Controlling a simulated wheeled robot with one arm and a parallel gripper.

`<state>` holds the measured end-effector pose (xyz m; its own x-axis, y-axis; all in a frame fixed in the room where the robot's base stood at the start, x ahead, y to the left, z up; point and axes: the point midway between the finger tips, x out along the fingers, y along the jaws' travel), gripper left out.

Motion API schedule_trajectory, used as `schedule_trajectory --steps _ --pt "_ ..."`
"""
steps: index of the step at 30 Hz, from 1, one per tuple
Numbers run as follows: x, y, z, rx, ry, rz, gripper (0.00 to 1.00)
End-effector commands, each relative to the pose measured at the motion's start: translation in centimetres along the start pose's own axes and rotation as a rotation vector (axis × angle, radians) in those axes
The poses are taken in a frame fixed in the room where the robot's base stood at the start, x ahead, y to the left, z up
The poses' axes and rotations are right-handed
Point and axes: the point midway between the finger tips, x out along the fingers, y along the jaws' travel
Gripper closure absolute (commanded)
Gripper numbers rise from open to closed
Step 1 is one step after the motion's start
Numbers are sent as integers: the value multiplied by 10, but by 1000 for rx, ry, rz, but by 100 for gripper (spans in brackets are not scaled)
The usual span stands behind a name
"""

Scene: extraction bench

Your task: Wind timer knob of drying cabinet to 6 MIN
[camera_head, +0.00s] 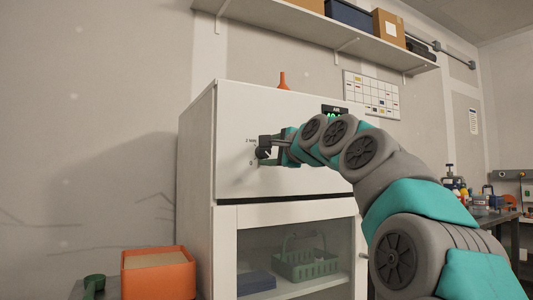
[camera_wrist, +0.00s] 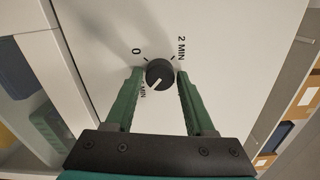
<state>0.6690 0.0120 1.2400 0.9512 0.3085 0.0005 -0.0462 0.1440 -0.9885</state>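The timer knob (camera_wrist: 160,72) is a round black dial on the white front of the drying cabinet (camera_head: 240,110). In the wrist view a 0 mark is at its upper left and 2 MIN at its upper right. Its white pointer points to the lower left, beside another MIN label whose number I cannot read. My gripper (camera_wrist: 161,73) has its two green fingers on either side of the knob, with a thin gap at the right; it looks open around it. In the head view my gripper (camera_head: 270,150) is at the cabinet's upper panel.
Below the panel is a glazed door (camera_head: 224,240) with a green basket (camera_head: 306,266) behind it. An orange box (camera_head: 158,280) stands left of the cabinet. A shelf (camera_head: 300,25) with boxes hangs above. A cluttered bench (camera_head: 500,215) is at the right.

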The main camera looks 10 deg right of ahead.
Motion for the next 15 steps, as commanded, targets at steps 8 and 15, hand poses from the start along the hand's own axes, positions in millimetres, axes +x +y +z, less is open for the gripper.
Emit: schedule_trajectory --steps 8,15 --pt "0 0 0 -1 -1 0 25" --pt "1 2 0 -46 -1 -1 25"
